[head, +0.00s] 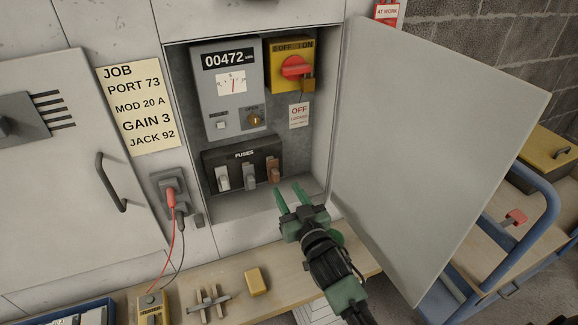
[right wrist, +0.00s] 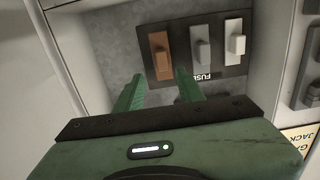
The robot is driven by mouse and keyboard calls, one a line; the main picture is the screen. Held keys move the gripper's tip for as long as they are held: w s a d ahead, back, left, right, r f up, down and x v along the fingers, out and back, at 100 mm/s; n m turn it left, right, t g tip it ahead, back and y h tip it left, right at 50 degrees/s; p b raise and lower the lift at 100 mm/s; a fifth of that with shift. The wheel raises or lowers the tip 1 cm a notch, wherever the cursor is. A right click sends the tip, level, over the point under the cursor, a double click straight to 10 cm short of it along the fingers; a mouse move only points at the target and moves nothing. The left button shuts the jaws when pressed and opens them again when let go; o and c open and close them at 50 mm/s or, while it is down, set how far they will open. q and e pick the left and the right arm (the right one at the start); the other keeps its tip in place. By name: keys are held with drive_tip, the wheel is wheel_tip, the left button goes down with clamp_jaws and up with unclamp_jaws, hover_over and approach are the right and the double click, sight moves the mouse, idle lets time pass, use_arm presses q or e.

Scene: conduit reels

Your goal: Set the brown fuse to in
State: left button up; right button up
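The fuse block (head: 243,156), labelled FUSES, is at the bottom of an open wall cabinet. It holds a white fuse (head: 222,178), a grey fuse (head: 249,173) and, at the right, the brown fuse (head: 275,170). The brown fuse also shows in the right wrist view (right wrist: 161,56). I cannot tell how far it is pushed in. My right gripper (head: 289,192) is open and empty, just below and right of the brown fuse, apart from it. Its two green fingers also show in the right wrist view (right wrist: 159,91). My left gripper is not in view.
The open cabinet door (head: 435,140) stands close on the right of my arm. Above the fuses are a meter (head: 228,115) and a red rotary switch (head: 293,66) with a padlock. A bench (head: 235,300) below carries a yellow block (head: 257,282). A blue trolley (head: 535,235) stands at right.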

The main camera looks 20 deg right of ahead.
sight(277, 176)
drive_tip(key=w, duration=0.7)
drive_tip(key=shift+a, duration=0.35)
clamp_jaws()
